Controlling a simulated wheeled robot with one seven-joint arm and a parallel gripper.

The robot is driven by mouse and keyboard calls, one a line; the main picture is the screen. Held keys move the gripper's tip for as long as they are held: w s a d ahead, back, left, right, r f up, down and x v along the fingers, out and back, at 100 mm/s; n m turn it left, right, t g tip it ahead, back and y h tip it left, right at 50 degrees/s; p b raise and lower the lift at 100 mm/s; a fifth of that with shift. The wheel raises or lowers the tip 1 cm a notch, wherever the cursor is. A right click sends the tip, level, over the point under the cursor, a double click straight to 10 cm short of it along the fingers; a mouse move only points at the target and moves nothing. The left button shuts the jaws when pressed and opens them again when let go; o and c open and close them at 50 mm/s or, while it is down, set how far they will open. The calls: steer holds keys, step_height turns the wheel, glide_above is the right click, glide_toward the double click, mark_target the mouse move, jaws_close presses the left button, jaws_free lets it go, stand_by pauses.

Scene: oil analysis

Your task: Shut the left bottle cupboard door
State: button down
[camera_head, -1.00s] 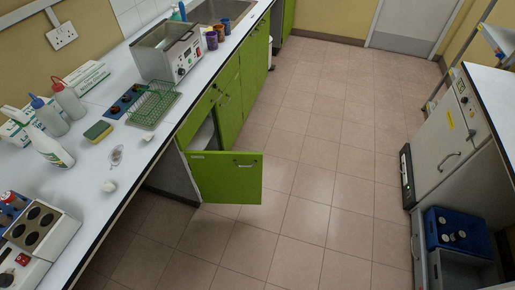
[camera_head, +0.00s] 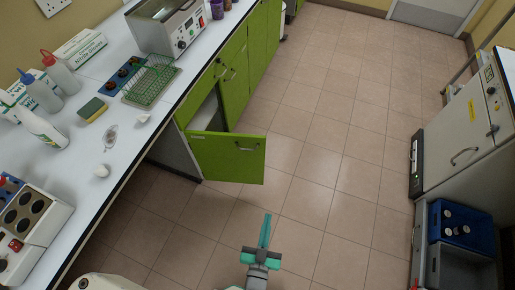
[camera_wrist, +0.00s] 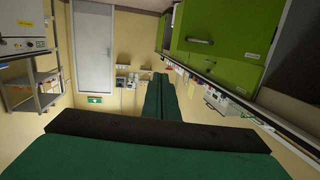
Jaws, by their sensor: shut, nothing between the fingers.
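The left bottle cupboard door (camera_head: 226,160) is a green panel with a dark handle near its upper right corner. It stands wide open, swung out from the cupboard under the left bench, and the dark opening shows behind it. My gripper (camera_head: 265,230) is over the floor, in front of and below the door to its right, apart from it. Its green fingers are shut together with nothing between them. In the wrist view the shut fingers (camera_wrist: 160,98) point ahead, and green cupboard fronts (camera_wrist: 208,35) show at the upper right.
The white bench (camera_head: 100,140) on the left carries bottles, a green wire rack (camera_head: 152,82), a sponge and a hotplate unit (camera_head: 30,220). An oven cabinet (camera_head: 460,140) and a blue crate (camera_head: 460,235) stand at the right. The tiled floor (camera_head: 330,150) between is clear.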

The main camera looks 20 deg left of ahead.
steer(key=w+a+f+y, duration=0.1)
steer(key=w+a+f, duration=0.4)
steer(key=w, duration=0.4)
steer(key=n+y, duration=0.1)
glide_toward(259, 142)
steer(key=shift+t, duration=0.4)
steer(key=x, duration=0.5)
steer(key=shift+w+a+f, duration=0.25)
steer(key=shift+w+a, duration=0.05)
steer(key=shift+w, duration=0.05)
steer(key=shift+w+a, duration=0.1)
steer(key=shift+w, duration=0.2)
steer(key=shift+w, duration=0.1)
